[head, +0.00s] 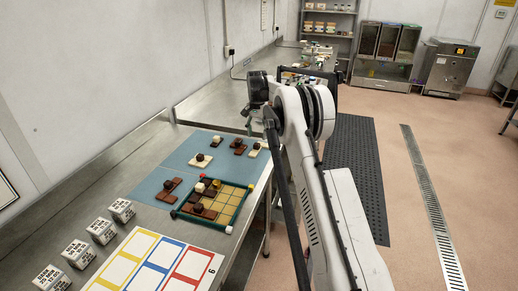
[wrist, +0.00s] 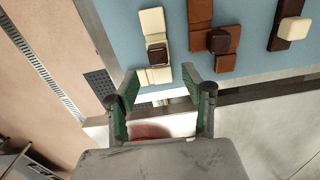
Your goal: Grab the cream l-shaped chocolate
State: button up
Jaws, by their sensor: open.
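A cream chocolate (wrist: 152,20) with a brown knob lies on the blue mat in the wrist view, just beyond my fingertips. In the head view it appears to be the cream piece (head: 254,153) at the mat's right edge. Another cream piece (head: 196,163) with a dark knob lies nearer on the mat. In the head view the gripper is mostly hidden by my arm.
Brown chocolates (wrist: 200,12) lie close right of the cream piece on the blue mat (wrist: 110,12). A green-rimmed tray (head: 216,222) holds pieces on the near side. White labelled blocks (head: 78,252) and a coloured card (head: 150,262) are nearer. The bench edge is close by.

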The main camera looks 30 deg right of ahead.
aim_at(261, 148)
jog(key=shift+d+f+p, duration=0.1)
jog(key=shift+f+p, duration=0.3)
jog(key=shift+f, duration=2.25)
grip_shut()
